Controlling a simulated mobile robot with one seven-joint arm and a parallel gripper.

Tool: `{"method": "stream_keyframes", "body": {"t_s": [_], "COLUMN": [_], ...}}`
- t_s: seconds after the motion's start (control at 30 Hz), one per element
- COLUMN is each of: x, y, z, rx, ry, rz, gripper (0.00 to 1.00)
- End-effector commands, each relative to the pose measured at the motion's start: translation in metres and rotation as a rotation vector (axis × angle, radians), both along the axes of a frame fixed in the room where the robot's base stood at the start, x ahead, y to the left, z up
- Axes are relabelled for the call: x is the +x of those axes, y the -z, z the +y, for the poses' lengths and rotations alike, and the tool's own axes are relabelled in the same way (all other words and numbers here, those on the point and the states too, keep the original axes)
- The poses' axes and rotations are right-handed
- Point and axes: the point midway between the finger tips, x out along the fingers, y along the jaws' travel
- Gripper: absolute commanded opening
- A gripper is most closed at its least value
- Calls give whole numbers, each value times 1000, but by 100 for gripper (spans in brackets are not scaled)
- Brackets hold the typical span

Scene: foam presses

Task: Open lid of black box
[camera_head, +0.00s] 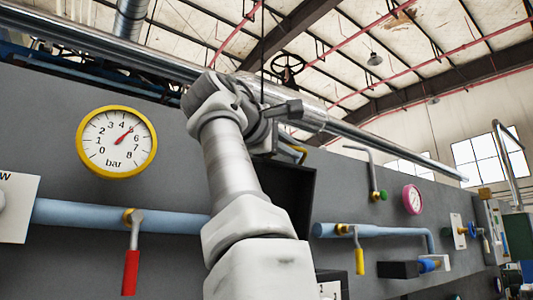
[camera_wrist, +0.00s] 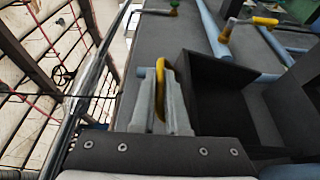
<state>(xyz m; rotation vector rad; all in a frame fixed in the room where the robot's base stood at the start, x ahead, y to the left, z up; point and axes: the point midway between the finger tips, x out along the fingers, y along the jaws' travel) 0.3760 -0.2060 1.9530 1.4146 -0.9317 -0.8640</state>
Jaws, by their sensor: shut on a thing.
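The black box's lid (camera_head: 290,195) shows as a dark panel behind my arm in the head view, and again in the wrist view (camera_wrist: 222,85). It looks swung up, with a dark hollow between it and the box body (camera_wrist: 290,110). A yellow handle (camera_wrist: 160,88) is at the lid's edge; part of it shows in the head view (camera_head: 299,152). My gripper (camera_wrist: 164,95) is shut on this handle, one finger on each side of it. My arm hides much of the box in the head view.
A blue pipe with a red-handled valve (camera_head: 130,270) is on the grey wall to the left, below a yellow-rimmed gauge (camera_head: 117,142). A large metal pipe runs overhead.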

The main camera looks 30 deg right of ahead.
Motion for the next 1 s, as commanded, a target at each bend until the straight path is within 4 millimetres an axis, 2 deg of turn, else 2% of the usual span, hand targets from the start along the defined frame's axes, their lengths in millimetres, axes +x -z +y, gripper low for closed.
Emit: {"method": "stream_keyframes", "body": {"t_s": [0.57, 0.6, 0.67, 1.0], "x": [2, 2, 2, 1], "y": [-2, -2, -2, -1], "z": [-2, -2, -2, 0], "rx": [-11, -11, -10, -9], "ry": [-5, -5, -5, -5], "rz": [11, 11, 10, 9], "gripper": [0, 16, 25, 25]}}
